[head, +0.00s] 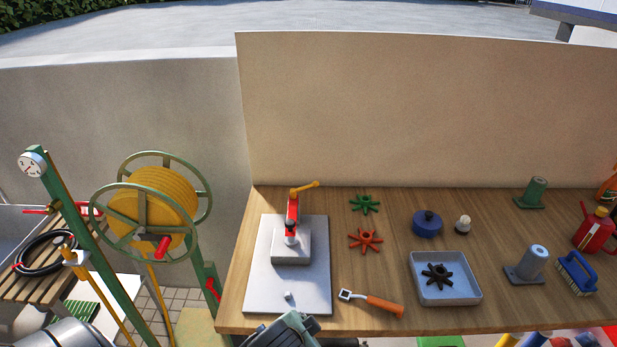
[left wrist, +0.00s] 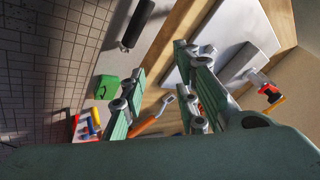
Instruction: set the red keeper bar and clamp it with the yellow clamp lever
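The red keeper bar (head: 292,208) stands upright on a grey block (head: 291,250) on a pale plate (head: 257,283). The yellow clamp lever (head: 306,188) is at the bar's top and points up to the right. Red and yellow parts of this fixture (left wrist: 268,88) also show at the right of the left wrist view, beside the grey block. My left gripper (left wrist: 163,92) is open, with nothing visible between its fingers. In the head view a part of it shows at the bottom edge, in front of the plate. My right gripper is not in view.
An orange-handled tool (head: 378,304) lies right of the plate. Green (head: 366,203) and red (head: 366,240) star knobs lie behind it. A tray (head: 458,292) holds a dark star knob. A blue pot (head: 427,224) stands behind the tray. A wall (head: 420,110) closes the back.

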